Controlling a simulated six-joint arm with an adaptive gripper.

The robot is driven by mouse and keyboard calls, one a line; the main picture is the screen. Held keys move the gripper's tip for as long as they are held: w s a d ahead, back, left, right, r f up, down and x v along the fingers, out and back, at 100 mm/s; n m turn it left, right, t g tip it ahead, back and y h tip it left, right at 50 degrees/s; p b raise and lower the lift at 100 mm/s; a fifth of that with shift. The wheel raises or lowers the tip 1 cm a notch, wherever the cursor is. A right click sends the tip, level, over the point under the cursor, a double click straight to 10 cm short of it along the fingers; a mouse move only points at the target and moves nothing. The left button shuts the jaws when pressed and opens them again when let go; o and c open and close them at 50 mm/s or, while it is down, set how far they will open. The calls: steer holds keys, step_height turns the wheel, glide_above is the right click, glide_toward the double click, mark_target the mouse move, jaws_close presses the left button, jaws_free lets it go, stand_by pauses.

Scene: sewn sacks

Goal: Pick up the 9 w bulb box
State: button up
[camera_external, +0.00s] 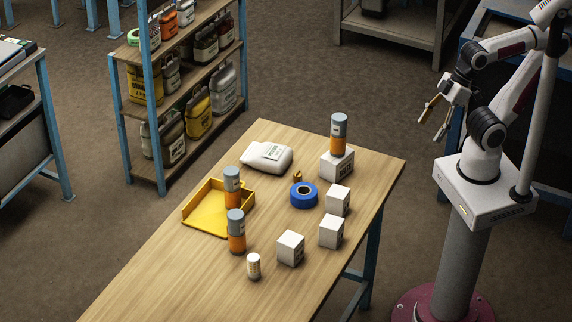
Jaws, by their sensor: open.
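Several white boxes stand on the wooden table (150,285). One box (338,200) is at the right edge, another box (331,231) is just in front of it, and a third box (290,248) is nearer the front. A wider white box (336,168) at the back right has an orange and grey canister (339,136) on top. The print on the boxes is too small to read, so I cannot tell which is the 9 w bulb box. My gripper (432,127) is open and empty, in the air right of the table, apart from all the boxes.
A white sack (267,156), a blue tape roll (304,196) and a small brass piece (297,176) lie on the table. Two canisters (232,187) (236,232) stand at the yellow dustpan (203,213). A small pale cylinder (253,266) is in front. The table's front left is clear.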

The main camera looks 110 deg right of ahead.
mark_target(347, 198)
steer(key=shift+w, duration=0.1)
